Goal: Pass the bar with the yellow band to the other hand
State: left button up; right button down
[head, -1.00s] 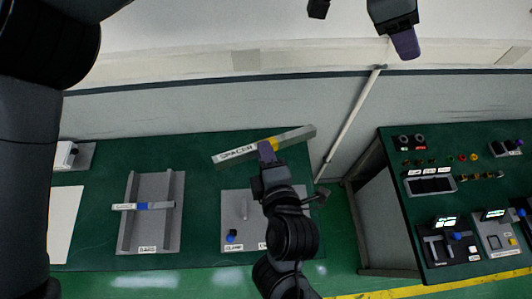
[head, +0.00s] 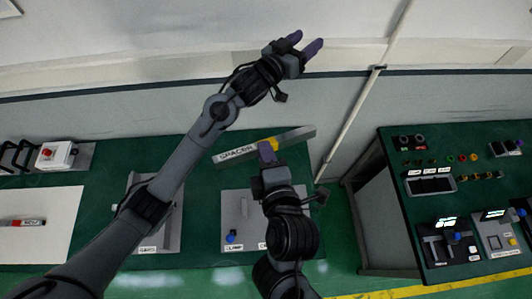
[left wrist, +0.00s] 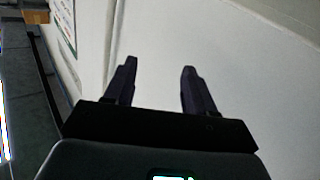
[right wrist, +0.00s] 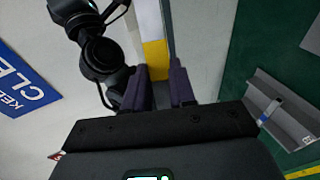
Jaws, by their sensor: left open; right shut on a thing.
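The grey bar (head: 295,136) has a yellow band near its middle and a white "SPACER" label. My right gripper (head: 267,149) is shut on it at the band and holds it above the bench, slightly tilted in the head view. In the right wrist view the bar (right wrist: 150,22) with its yellow band stands between the fingers (right wrist: 160,88). My left gripper (head: 305,46) is open and empty, above the bar in the head view and apart from it. Its spread fingers (left wrist: 159,75) show only the pale wall between them in the left wrist view.
The green bench (head: 100,205) carries a grey tray (head: 172,240), partly hidden by my left arm, and a grey clamp plate (head: 232,205). A tray with a blue-banded bar (right wrist: 270,112) shows in the right wrist view. A control console (head: 400,205) stands at right.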

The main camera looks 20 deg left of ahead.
pick_arm(q)
jog(key=s+a+f+n+y, duration=0.4)
jog(key=a+f+y, duration=0.1)
jog(key=a+f, duration=0.5)
jog(key=s+a+f+g+y, duration=0.2)
jog(key=s+f+g, duration=0.2)
jog(key=s+f, duration=0.55)
jog(key=s+a+f+g, duration=0.1)
jog(key=s+f+g, duration=0.2)
jog(key=s, duration=0.7)
jog(key=s+a+f+m+g+y, duration=0.1)
jog(key=s+a+f+g, duration=0.1)
jog(key=s, duration=0.7)
jog(key=s+a+f+m+g, duration=0.1)
jog(key=s+f+g, duration=0.2)
jog(key=s, duration=0.7)
jog(key=shift+s+a+f+g, duration=0.25)
jog(key=shift+s+f+g, duration=0.05)
jog(key=shift+s+f, duration=0.1)
jog(key=shift+w, duration=0.1)
